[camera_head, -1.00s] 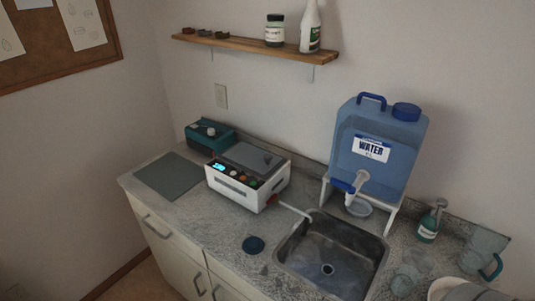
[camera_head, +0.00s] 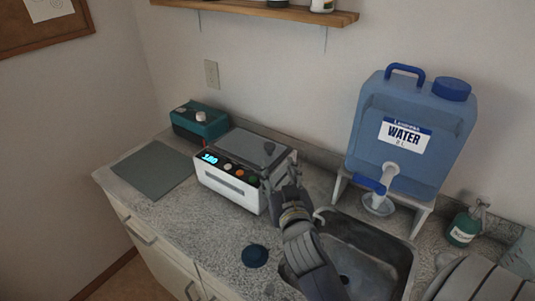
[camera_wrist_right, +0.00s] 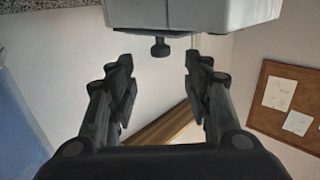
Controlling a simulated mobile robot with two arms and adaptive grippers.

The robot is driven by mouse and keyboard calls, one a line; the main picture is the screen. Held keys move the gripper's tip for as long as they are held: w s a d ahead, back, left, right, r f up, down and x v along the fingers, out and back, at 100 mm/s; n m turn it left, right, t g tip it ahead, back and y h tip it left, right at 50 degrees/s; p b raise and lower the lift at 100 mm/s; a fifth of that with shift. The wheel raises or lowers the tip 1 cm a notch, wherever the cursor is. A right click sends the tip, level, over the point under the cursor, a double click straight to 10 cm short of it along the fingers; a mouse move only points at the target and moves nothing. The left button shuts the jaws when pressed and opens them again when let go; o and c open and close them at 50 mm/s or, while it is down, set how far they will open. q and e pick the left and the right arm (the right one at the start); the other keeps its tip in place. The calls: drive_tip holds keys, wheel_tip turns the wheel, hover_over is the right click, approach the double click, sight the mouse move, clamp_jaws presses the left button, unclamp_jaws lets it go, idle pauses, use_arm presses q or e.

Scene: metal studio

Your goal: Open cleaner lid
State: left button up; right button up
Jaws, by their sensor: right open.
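The cleaner (camera_head: 228,187) is a white box with a lit display and coloured buttons on its front, standing on the counter left of the sink. Its flat grey lid (camera_head: 243,144) is down, with a dark knob (camera_head: 269,148) near the right end. My right gripper (camera_head: 281,172) is at the cleaner's right end, close to the knob. In the right wrist view my right gripper (camera_wrist_right: 160,82) is open and empty. The knob (camera_wrist_right: 160,47) shows ahead, between the fingers' lines and apart from them. My left gripper is not in view.
A teal device (camera_head: 200,122) stands behind left of the cleaner, beside a grey mat (camera_head: 153,172). The sink (camera_head: 375,262), a blue water container (camera_head: 412,130) on a stand and a green bottle (camera_head: 464,228) are to the right. A dark round cap (camera_head: 255,256) lies in front.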

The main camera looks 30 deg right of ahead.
sight(271, 150)
drive_tip(key=shift+w+d+f+t, duration=0.15)
drive_tip(key=shift+w+t, duration=0.15)
drive_tip(key=shift+w, duration=0.2)
drive_tip(key=p+x, duration=0.1)
drive_tip(key=x, duration=0.7)
drive_tip(key=shift+w+d+p, duration=0.2)
drive_tip(key=shift+w+p, duration=0.15)
drive_tip(key=shift+p, duration=0.05)
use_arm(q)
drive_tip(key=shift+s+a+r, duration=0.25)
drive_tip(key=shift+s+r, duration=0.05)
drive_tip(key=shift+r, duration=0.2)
use_arm(e)
drive_tip(key=shift+x, duration=0.75)
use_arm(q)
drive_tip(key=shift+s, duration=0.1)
use_arm(e)
clamp_jaws()
